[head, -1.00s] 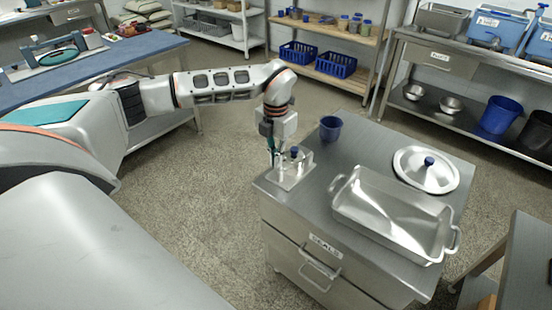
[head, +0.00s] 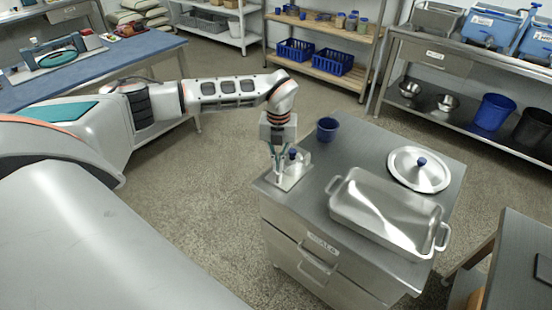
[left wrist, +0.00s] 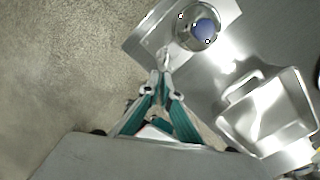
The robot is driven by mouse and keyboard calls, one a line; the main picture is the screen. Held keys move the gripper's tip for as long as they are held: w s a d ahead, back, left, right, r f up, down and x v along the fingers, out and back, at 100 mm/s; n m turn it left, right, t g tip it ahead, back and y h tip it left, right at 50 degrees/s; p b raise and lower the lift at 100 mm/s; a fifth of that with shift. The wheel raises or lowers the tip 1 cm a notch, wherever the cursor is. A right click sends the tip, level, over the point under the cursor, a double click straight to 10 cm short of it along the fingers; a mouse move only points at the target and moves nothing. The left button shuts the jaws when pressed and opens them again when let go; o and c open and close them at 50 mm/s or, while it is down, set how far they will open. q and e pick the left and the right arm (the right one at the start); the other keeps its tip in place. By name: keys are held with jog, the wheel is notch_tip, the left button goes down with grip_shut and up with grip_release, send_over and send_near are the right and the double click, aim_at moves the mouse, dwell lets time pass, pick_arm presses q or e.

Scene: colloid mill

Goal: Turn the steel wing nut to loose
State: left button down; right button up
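A steel plate (head: 296,180) lies on the near left corner of the steel cabinet top. It carries a round steel part with a blue knob (head: 292,154), seen from above in the left wrist view (left wrist: 205,30). My left gripper (head: 277,170) points down at the plate's left side, beside the knob. In the left wrist view its teal fingers (left wrist: 161,72) run together at a small pale metal piece, seemingly the steel wing nut (left wrist: 165,55). The fingers look shut on it and hide most of it. My right gripper is not in view.
On the cabinet top (head: 345,155) stand a blue cup (head: 327,129), a large steel pan (head: 388,215) and a round lid with a blue knob (head: 419,170). The pan is right of the plate. Open floor (head: 215,210) lies left of the cabinet.

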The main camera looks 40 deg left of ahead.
pick_arm(q)
jog(key=n, duration=0.3)
jog(key=w+n+p, duration=0.1)
jog(key=n, duration=0.3)
jog(key=w+n+p, duration=0.1)
jog(key=n, duration=0.3)
jog(key=shift+d+r, duration=0.15)
dwell(0.5)
jog(key=c, duration=2.2)
grip_release()
jog(key=shift+s, duration=0.2)
jog(key=shift+d, duration=0.1)
